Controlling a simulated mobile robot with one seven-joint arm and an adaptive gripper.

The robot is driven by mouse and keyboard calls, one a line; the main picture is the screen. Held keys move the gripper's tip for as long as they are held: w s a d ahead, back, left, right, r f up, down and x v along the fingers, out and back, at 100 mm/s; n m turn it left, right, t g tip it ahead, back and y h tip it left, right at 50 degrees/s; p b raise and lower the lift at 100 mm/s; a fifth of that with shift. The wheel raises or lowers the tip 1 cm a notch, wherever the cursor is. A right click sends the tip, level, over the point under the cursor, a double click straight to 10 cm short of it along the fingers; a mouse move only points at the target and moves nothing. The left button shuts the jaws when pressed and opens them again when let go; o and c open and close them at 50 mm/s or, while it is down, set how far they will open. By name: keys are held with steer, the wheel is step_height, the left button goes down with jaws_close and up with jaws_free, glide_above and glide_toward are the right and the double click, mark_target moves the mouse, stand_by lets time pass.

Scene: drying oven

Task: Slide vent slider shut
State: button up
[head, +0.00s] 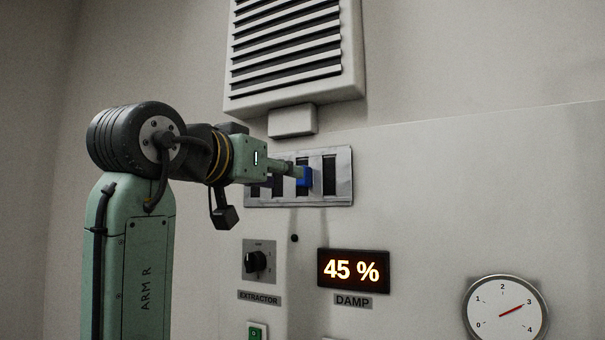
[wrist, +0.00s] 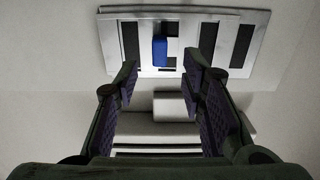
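The vent slider is a metal plate (head: 342,196) on the wall with several dark upright slots. It also shows in the wrist view (wrist: 262,22). A blue knob (head: 306,180) sticks out from the plate, partly hidden behind my gripper in the head view. In the wrist view the blue knob (wrist: 160,51) lies between and just beyond the fingertips. My gripper (wrist: 166,75) is open, with a visible gap on each side of the knob. In the head view my gripper (head: 299,173) reaches the plate from the left and covers part of its slots.
A louvred grille (head: 290,50) with a small box (head: 292,121) under it is above the plate. Below are an extractor dial (head: 257,262), a display reading 45 % (head: 353,269), a green switch (head: 256,334) and a round gauge (head: 505,308).

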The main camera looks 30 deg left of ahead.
mark_target(301, 186)
steer(key=w, duration=0.2)
steer(key=w+p, duration=0.1)
steer(key=w, duration=0.2)
steer(key=w+p, duration=0.1)
steer(key=w, duration=0.1)
steer(key=shift+w+a, duration=0.25)
steer(key=shift+w, duration=0.15)
steer(key=shift+c, duration=0.2)
jaws_close()
